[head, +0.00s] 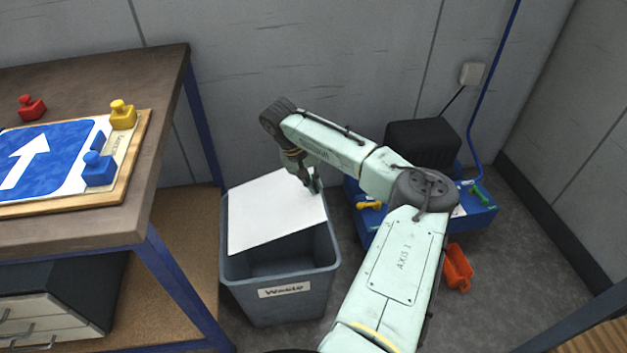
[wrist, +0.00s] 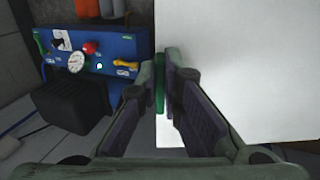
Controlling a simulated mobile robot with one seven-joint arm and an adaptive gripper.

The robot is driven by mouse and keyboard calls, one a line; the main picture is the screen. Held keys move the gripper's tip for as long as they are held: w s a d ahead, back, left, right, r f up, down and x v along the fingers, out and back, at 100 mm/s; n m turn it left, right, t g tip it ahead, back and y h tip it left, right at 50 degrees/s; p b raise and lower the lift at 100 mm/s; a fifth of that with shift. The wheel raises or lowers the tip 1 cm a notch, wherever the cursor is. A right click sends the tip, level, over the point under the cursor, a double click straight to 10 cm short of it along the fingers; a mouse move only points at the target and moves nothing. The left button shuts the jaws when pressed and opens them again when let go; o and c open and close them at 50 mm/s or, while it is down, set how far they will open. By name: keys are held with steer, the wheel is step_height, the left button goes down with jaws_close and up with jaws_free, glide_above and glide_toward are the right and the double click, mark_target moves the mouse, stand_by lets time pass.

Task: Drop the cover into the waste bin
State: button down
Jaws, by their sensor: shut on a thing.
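The cover is a flat white sheet (head: 272,212). My gripper (head: 313,186) is shut on its right edge and holds it over the mouth of the waste bin. In the wrist view the cover (wrist: 240,70) fills the right side, with my gripper's fingers (wrist: 163,85) closed at its left edge. The waste bin (head: 283,291) is a grey open-topped bin labelled "Waste" standing on the floor. The cover hides the back part of the bin's opening; the front part shows empty dark inside.
A workbench (head: 165,130) with a blue arrow sign (head: 45,160) and red, yellow and blue knobbed pieces stands left of the bin. A blue machine (head: 478,214) with a black box (head: 423,142) sits right of the bin. An orange object (head: 458,267) lies on the floor.

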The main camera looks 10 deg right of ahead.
step_height(320, 180, down, 12)
steer(key=b, duration=0.6)
steer(key=shift+r, duration=0.15)
steer(key=c, duration=1.7)
jaws_free()
steer(key=shift+o, duration=0.6)
steer(key=o, duration=0.7)
step_height(320, 180, up, 10)
steer(key=p, duration=0.9)
steer(key=shift+r, duration=0.1)
